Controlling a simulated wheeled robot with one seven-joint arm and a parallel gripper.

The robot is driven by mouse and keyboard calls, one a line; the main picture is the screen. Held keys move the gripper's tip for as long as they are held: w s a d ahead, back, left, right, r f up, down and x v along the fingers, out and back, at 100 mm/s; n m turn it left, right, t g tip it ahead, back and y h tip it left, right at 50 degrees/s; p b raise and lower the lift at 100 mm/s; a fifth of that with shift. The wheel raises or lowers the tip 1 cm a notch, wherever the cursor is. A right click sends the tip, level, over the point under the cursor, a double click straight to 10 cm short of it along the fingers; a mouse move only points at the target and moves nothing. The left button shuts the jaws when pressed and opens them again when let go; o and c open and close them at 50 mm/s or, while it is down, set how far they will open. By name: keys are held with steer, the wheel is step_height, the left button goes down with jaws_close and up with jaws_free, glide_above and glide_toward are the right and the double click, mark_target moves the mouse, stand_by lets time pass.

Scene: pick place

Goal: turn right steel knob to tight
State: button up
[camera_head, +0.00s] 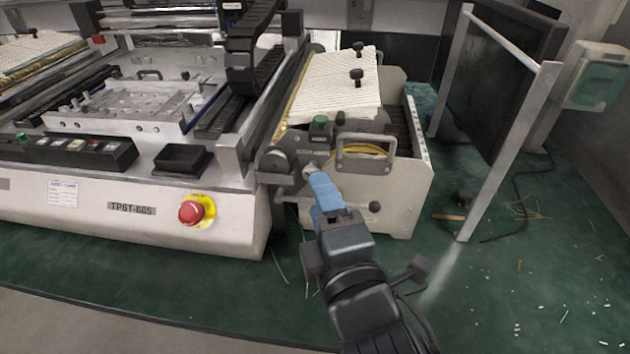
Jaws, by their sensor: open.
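A small steel knob (308,170) shows on the front of the beige side unit, just left of a grey handle frame. It is partly covered by my gripper. My gripper (318,180), with blue fingers, reaches up from the bottom of the picture, its tips right at the knob. The fingers overlap in this view, so I cannot tell whether they touch the knob or stand around it. The knob's turn position is too small to make out.
The side unit (405,205) carries dark knobs on top and a dark lever ball (375,207) right of my gripper. A large machine with a red emergency button (191,212) stands left. A dark panel on a metal frame (480,150) stands right.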

mark_target(312, 170)
steer(key=x, duration=0.4)
steer(key=shift+w, duration=0.25)
jaws_close()
steer(key=m+b, duration=0.1)
steer(key=b, duration=0.1)
steer(key=m+t+b, duration=0.1)
steer(key=m+b, duration=0.1)
steer(key=shift+f, duration=0.2)
stand_by(0.4)
jaws_free()
